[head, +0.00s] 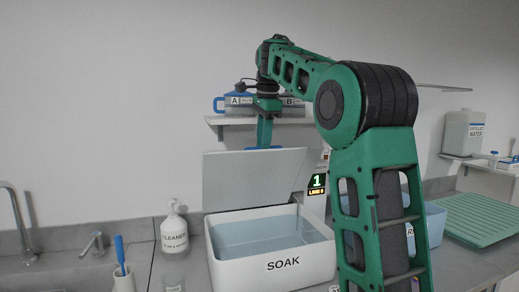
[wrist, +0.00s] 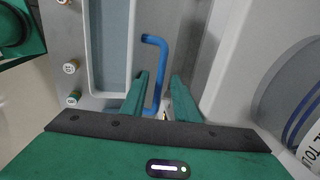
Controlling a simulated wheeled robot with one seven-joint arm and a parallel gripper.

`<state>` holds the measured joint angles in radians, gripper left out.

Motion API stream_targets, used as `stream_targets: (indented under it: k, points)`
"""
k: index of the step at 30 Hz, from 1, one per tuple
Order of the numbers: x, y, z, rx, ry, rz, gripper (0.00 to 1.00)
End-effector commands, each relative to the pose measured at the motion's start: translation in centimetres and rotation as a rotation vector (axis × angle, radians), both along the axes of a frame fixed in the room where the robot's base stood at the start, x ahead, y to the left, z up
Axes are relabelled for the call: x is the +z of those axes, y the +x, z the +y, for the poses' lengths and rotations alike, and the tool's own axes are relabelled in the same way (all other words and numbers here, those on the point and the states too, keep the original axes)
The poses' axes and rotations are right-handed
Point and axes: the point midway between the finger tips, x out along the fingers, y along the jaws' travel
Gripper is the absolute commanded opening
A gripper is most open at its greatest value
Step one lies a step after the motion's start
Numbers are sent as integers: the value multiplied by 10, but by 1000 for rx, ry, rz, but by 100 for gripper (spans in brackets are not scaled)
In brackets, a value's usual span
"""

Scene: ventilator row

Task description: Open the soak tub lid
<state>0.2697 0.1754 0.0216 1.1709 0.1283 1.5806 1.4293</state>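The white soak tub (head: 272,262), labelled SOAK, stands on the counter, and its bluish inside shows. Its pale lid (head: 250,178) stands raised, nearly upright, at the tub's back edge. A blue handle (wrist: 155,75) shows in the wrist view as a bent bar between my fingers; a bit of blue (head: 263,148) also shows at the lid's top edge in the head view. My gripper (wrist: 161,84) has its fingers apart on either side of the handle, with a gap visible at the right finger. In the head view my gripper's fingertips are hidden at the lid's top.
A cleaner bottle (head: 174,230) and a cup with a blue brush (head: 121,262) stand left of the tub, beside the sink tap (head: 18,215). A green drainer (head: 485,218) lies at the right.

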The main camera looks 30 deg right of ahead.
Motion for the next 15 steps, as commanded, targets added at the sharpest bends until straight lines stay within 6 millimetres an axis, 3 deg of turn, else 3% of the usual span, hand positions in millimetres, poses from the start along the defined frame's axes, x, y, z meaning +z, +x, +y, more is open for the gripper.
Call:
stream_targets:
  k: [8, 15]
  points:
    - [1, 0, -4, -6, 1, 3, 28]
    - [34, -5, -2, -5, 0, 2, 28]
